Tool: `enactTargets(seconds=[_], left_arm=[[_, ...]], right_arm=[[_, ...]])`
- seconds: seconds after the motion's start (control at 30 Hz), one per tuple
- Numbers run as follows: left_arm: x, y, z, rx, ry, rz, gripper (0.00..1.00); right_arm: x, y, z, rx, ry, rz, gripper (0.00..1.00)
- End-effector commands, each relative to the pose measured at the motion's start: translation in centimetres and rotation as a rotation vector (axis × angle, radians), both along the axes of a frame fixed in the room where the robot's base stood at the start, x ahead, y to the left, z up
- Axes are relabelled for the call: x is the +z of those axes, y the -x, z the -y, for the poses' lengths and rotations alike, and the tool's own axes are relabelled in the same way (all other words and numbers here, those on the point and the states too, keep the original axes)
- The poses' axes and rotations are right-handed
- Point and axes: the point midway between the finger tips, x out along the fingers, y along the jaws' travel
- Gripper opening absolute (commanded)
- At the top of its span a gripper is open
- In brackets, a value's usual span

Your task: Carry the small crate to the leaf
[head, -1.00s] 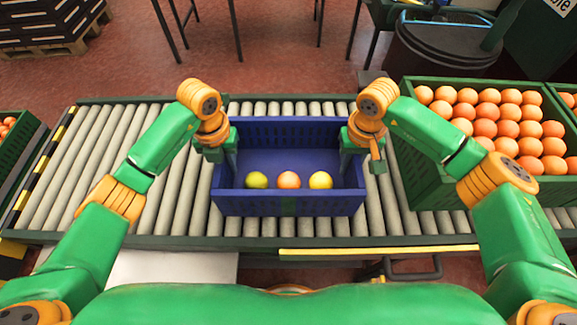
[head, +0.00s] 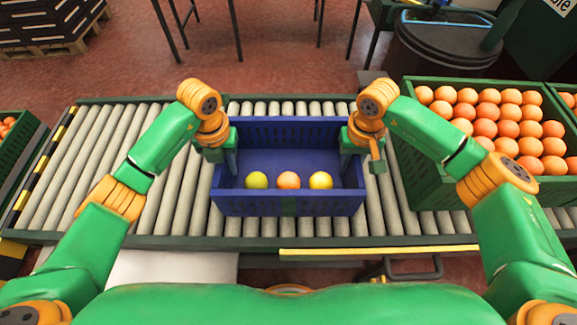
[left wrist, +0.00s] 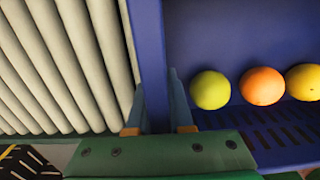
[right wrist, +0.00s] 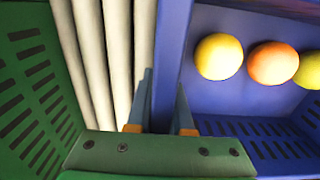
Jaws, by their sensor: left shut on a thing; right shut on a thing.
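The small blue crate (head: 288,207) sits on the roller conveyor, with a yellow-green fruit (head: 257,180), an orange one (head: 288,180) and a yellow one (head: 320,180) in a row inside it. My left gripper (head: 222,165) is shut on its left wall; the left wrist view shows the fingers (left wrist: 159,115) on both sides of that wall. My right gripper (head: 354,165) is shut on its right wall; the right wrist view shows the fingers (right wrist: 162,115) astride it. I see no leaf that I can make out.
A green crate full of oranges (head: 425,165) stands close on the right. Bare conveyor rollers (head: 85,165) lie free on the left, with a yellow-black striped edge (head: 45,160) at the far left. Another green crate (head: 20,150) stands beyond that edge.

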Motion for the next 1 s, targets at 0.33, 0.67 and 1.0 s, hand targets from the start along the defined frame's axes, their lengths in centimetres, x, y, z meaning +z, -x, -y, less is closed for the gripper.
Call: enactTargets(seconds=[0.33,0.67,1.0], left_arm=[[0.1,0.0,0.0,0.001,0.0,0.001,0.0],[4.5,0.0,0.0,0.001,0.0,0.001,0.0],[5.0,0.0,0.0,0.001,-0.001,0.001,0.0]], right_arm=[[0.1,0.0,0.0,-0.001,0.0,0.0,0.0],[4.5,0.0,0.0,-0.001,0.001,0.0,0.0],[5.0,0.0,0.0,-0.001,0.001,0.0,0.0]])
